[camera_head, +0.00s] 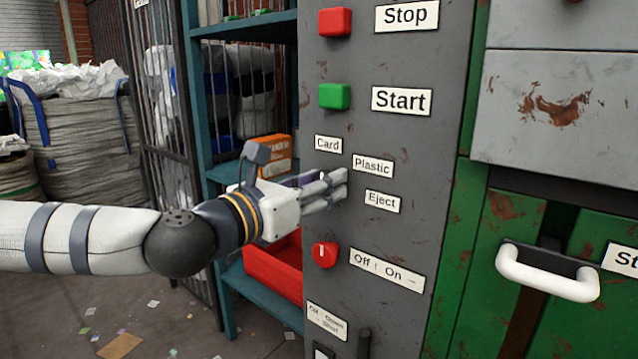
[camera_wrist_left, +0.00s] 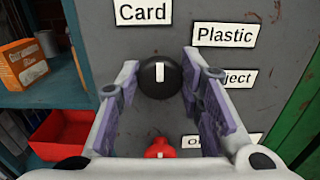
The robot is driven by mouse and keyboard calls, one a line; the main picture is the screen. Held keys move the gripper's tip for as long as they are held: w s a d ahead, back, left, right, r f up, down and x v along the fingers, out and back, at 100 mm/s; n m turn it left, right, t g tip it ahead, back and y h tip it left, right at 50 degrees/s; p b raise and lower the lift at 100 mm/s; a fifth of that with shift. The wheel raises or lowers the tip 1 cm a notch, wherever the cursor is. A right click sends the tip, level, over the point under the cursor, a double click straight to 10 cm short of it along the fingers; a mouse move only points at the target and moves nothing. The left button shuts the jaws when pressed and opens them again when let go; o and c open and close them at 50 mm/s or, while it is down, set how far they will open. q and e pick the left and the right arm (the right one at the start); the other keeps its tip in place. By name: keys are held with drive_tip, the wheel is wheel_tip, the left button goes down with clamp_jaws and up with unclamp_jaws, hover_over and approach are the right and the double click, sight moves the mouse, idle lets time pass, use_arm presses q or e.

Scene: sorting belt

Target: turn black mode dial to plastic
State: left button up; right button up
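The black mode dial (camera_wrist_left: 155,85) is on the grey panel, with its white mark upright in the left wrist view. The Card label (camera_wrist_left: 143,12) is above it, the Plastic label (camera_wrist_left: 225,35) to its upper right, and the Eject label (camera_wrist_left: 240,78) to its right, partly covered by a finger. My left gripper (camera_head: 335,186) is at the panel in the head view, hiding the dial there. Its fingers are apart, one on each side of the dial; I cannot tell whether they touch it. My right gripper is not in view.
A red Off/On knob (camera_head: 325,255) is just below my left gripper. Green Start (camera_head: 334,96) and red Stop (camera_head: 334,22) buttons are above. A shelf with a red bin (camera_head: 272,270) and an orange box (camera_head: 275,148) stands left of the panel.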

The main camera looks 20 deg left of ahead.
use_arm(q)
drive_tip(key=shift+m, duration=0.3)
drive_tip(key=m+p, duration=0.2)
drive_tip(key=m, duration=0.7)
drive_tip(key=shift+d, duration=0.15)
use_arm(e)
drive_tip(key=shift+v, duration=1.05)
use_arm(q)
drive_tip(key=shift+f, duration=0.1)
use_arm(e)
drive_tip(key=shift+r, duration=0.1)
use_arm(q)
drive_tip(key=o, duration=1.1)
drive_tip(key=shift+o, duration=0.2)
